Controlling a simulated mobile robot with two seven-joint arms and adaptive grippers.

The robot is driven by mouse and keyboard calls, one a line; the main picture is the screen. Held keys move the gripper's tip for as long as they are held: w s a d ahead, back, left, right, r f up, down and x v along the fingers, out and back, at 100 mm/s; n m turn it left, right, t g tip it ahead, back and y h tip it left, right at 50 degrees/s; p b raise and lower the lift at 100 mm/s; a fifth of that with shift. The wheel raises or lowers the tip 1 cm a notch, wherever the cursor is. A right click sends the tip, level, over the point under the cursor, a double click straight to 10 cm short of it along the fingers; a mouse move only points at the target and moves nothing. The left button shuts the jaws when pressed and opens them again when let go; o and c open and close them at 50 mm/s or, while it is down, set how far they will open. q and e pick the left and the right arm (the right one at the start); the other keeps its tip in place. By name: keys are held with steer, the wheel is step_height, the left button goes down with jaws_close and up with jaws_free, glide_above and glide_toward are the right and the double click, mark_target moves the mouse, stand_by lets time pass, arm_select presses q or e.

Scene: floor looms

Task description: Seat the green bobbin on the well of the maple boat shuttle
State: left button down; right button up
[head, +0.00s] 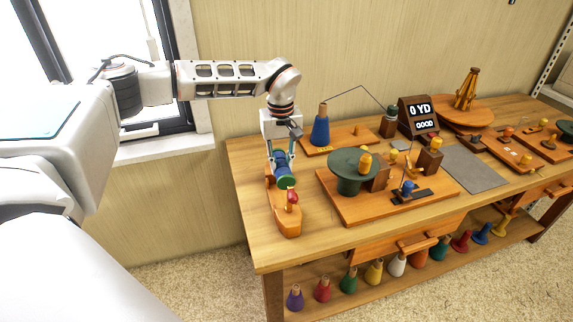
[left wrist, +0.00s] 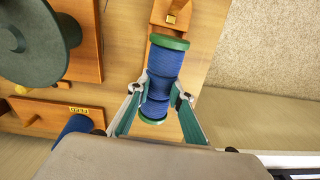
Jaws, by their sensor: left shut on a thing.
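The green bobbin (head: 285,181) has green end flanges and blue thread wound on it. It also shows in the left wrist view (left wrist: 165,72), lying lengthwise between the fingers. My left gripper (head: 279,163) is shut on the bobbin, with one teal finger on each side of its winding. The maple boat shuttle (head: 288,222) lies at the left end of the table, under the bobbin. A red knob stands on its near part. The bobbin and gripper hide the well, and I cannot tell whether the bobbin touches the shuttle. My right gripper is not in view.
Right of the shuttle is a wooden board (head: 340,207) with a dark green disc (head: 352,163). A blue cone (head: 320,128) stands on a board behind. A counter sign (head: 419,117) and a grey mat (head: 473,168) lie farther right. Several coloured cones fill the lower shelf.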

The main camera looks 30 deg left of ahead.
arm_select(q)
steer(key=shift+s+r, duration=0.1)
steer(key=shift+r, duration=0.05)
steer(key=shift+r+p, duration=0.1)
steer(key=shift+p, duration=0.5)
step_height(320, 180, down, 2)
steer(key=shift+f, duration=0.1)
steer(key=shift+f+b, duration=0.4)
steer(key=shift+f, duration=1)
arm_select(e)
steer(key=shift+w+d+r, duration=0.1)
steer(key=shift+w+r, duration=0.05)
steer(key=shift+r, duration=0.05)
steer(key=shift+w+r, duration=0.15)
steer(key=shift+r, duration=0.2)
arm_select(q)
steer(key=shift+p, duration=0.5)
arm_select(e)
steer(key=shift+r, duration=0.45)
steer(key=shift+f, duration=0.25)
